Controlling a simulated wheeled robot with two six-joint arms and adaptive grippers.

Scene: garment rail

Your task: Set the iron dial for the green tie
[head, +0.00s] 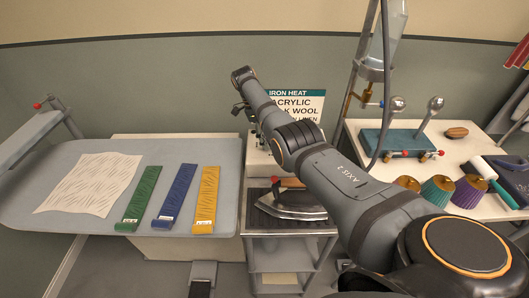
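A green tie (139,197) lies flat on the grey ironing board, left of a blue tie (175,195) and a yellow tie (205,198). Each has a small label at its near end, too small to read. The iron (292,204) rests on a dark plate on the cart. A white box (258,158) stands behind it; no dial shows clearly, and my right arm covers much of this area. A heat sign (297,104) behind is partly covered. My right gripper (239,109) seems to be at the arm's far end, mostly hidden. My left gripper is out of view.
A wrinkled white cloth (90,183) lies on the board (50,224). At right, a table holds a teal stand (398,142) with metal balls, a brush (456,132) and several coloured spools (438,191). A steamer hangs on a pole above.

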